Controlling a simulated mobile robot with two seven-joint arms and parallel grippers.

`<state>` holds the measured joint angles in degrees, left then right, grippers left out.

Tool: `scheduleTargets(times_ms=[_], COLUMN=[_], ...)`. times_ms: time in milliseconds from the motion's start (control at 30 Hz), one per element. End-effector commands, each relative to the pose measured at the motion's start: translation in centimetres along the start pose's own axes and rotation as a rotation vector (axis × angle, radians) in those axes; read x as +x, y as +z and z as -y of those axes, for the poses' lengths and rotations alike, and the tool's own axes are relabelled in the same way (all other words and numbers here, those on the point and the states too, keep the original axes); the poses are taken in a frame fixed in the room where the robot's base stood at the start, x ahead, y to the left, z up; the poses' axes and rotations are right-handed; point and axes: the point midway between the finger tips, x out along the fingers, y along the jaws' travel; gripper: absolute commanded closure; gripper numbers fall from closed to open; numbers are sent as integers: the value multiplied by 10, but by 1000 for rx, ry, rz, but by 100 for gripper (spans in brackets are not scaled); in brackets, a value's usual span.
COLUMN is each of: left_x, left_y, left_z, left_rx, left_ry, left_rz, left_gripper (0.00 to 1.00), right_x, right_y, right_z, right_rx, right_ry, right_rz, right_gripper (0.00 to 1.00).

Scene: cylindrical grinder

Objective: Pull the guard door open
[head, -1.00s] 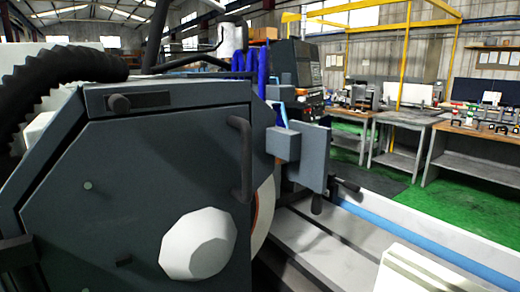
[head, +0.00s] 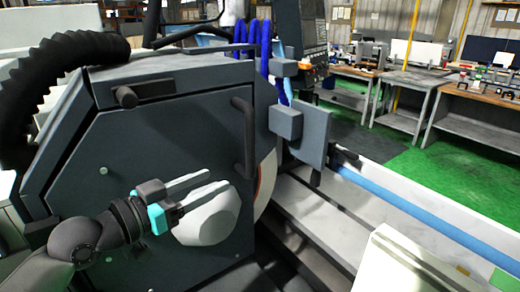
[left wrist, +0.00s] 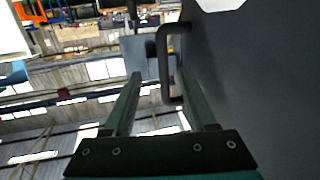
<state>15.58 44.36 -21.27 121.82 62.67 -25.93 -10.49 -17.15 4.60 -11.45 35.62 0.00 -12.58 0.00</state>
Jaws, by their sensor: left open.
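The guard door (head: 150,160) is a large dark grey panel on the grinder, and it looks closed. Its dark vertical bar handle (head: 244,137) stands near the door's right edge. My left gripper (head: 219,182) is in front of the door, to the left of and a little below the handle. Its two fingers are apart with nothing between them. In the left wrist view the handle (left wrist: 163,62) shows beyond the open fingertips (left wrist: 158,78), with the door face (left wrist: 250,70) along the right. My right gripper is not in view.
A grey block and plate (head: 300,125) stand just right of the handle. A black ribbed hose (head: 50,80) arches at the upper left. A white box (head: 400,265) is at the lower right.

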Motion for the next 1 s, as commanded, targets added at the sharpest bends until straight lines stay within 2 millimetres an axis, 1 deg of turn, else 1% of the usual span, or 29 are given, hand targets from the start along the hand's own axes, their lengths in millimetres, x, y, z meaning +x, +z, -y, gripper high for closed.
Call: scheduleTargets(times_ms=[33,133,267,367,567,1000], left_x=[-1,-2,4,13,43,116], left_y=[-14,-28,-33,-35,-38,-41], left_z=[3,6,6,6,5,4], left_rx=[8,7,2,0,-1,2], left_ry=[5,11,13,12,14,13], left_rz=[-26,-60,-72,-74,-73,-69], left_gripper=[43,43,43,43,43,43], right_x=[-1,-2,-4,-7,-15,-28], right_y=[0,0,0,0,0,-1], right_z=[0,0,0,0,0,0], right_rx=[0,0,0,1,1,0], right_ry=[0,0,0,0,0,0], right_rz=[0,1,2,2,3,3], right_gripper=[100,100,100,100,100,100])
